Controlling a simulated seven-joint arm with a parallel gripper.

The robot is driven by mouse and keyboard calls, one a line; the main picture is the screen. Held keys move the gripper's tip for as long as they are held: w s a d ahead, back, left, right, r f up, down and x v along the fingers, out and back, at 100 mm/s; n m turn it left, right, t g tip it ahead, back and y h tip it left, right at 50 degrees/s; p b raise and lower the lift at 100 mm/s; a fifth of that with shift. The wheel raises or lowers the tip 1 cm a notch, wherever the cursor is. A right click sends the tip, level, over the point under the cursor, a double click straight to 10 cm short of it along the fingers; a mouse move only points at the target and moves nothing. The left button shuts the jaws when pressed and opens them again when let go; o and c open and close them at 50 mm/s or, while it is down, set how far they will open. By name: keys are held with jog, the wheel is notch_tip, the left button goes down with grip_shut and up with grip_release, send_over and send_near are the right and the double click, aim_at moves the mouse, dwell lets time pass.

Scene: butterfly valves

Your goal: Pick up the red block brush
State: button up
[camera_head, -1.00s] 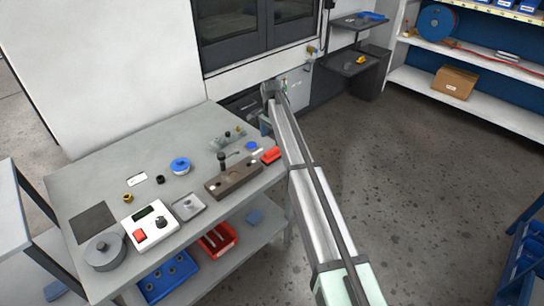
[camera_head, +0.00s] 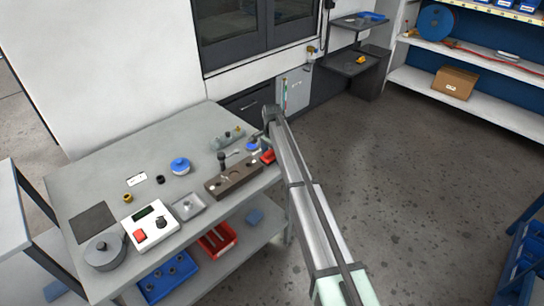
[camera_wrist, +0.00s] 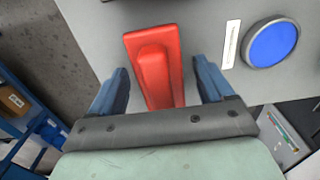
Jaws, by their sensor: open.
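The red block brush (camera_wrist: 154,68) lies on the grey workbench (camera_wrist: 195,25) near its edge. In the wrist view my gripper (camera_wrist: 160,85) is open, with one blue finger on each side of the brush and a gap on both sides. Whether the fingers are down at the brush's height I cannot tell. In the head view the brush (camera_head: 268,157) shows at the bench's right edge, partly hidden by my gripper (camera_head: 266,146).
A blue round-topped item (camera_wrist: 273,44) and a white label strip (camera_wrist: 231,44) lie beside the brush. A brown fixture block (camera_head: 233,179) with a dark knob is to its left. A machine (camera_head: 260,50) stands behind the bench. Open floor (camera_head: 400,190) lies to the right.

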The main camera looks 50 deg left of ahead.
jog(key=c, duration=1.2)
jog(key=shift+r, duration=0.2)
notch_tip(320, 180, up, 10)
jog(key=shift+f, duration=0.15)
